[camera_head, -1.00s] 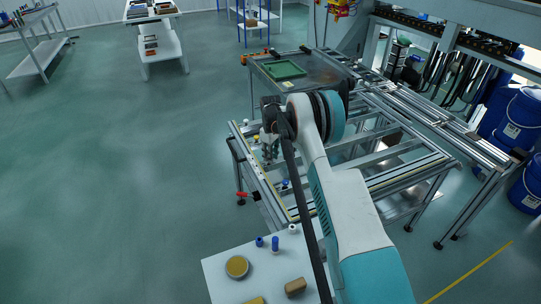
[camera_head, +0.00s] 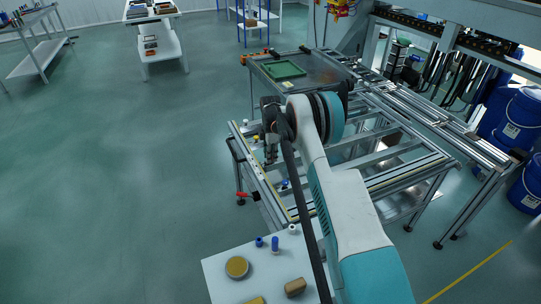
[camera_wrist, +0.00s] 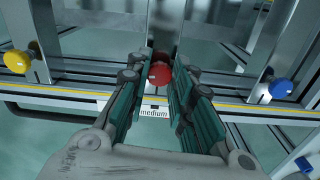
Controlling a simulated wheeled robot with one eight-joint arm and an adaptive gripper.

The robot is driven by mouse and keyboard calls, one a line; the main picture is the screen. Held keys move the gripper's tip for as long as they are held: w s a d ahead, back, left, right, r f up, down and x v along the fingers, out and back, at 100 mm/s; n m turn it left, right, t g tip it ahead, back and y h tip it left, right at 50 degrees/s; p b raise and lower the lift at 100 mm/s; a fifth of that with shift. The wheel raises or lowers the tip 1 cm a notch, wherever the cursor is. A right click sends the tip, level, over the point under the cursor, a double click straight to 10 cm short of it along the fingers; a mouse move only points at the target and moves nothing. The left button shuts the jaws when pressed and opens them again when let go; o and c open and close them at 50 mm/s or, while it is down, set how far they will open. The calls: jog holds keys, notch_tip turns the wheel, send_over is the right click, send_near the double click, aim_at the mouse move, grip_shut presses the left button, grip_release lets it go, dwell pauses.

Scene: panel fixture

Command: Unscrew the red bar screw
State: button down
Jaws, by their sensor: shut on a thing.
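The red bar screw (camera_wrist: 159,73) is a round red knob on the front rail of the frame, in the middle of the wrist view. My gripper (camera_wrist: 160,84) reaches toward it from below, with one finger on each side, shut on the red knob. A label reading "medium" (camera_wrist: 153,113) lies just below the knob, between the fingers. In the head view my gripper (camera_head: 270,155) is at the left rail of the panel frame, and the red knob cannot be made out there.
A yellow knob (camera_wrist: 17,61) sits left and a blue knob (camera_wrist: 281,88) right on the same rail. The aluminium frame (camera_head: 400,181) extends to the right. A white table (camera_head: 215,270) with small parts stands in front. The floor to the left is clear.

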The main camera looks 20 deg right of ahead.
jog(key=shift+n, duration=0.7)
jog(key=c, duration=1.4)
grip_release()
notch_tip(320, 180, up, 12)
